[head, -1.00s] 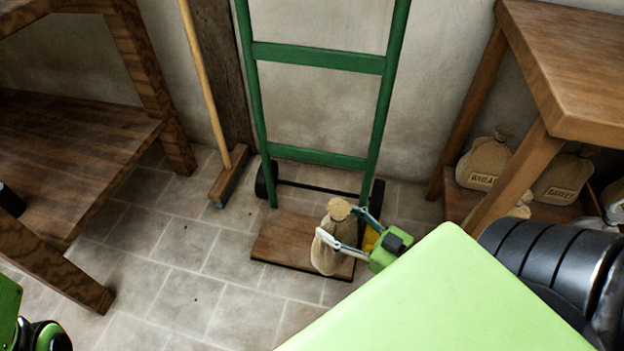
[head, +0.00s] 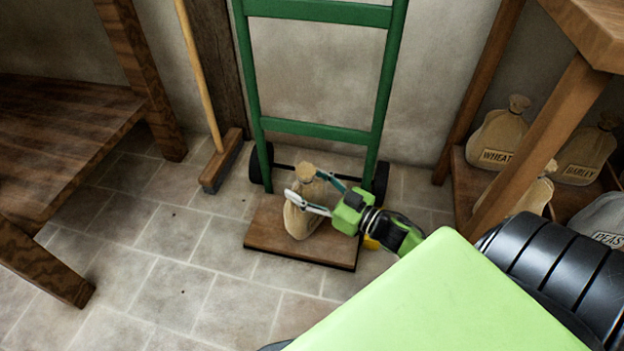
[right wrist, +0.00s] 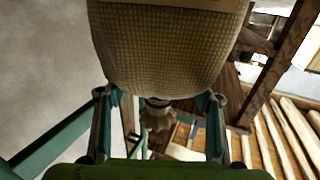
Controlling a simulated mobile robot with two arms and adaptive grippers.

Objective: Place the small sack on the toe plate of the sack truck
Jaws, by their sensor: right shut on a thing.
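The small sack (head: 302,216) is tan with a tied neck and stands upright at the toe plate, seen from above in the head view. My right gripper (head: 310,190) is shut on it, with its fingers on either side just below the neck. The sack also fills the top of the right wrist view (right wrist: 165,50), between the fingers (right wrist: 160,108). The wooden toe plate (head: 320,246) of the green sack truck (head: 318,130) lies low on the floor. The sack is over its middle; I cannot tell whether its bottom touches the wood. My left gripper is not in view.
A broom (head: 222,160) leans on the wall left of the truck. A wooden bench (head: 60,130) stands at the left. At the right, a table (head: 590,30) has sacks marked wheat (head: 495,140) and barley (head: 583,155) beneath it. Tiled floor in front is clear.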

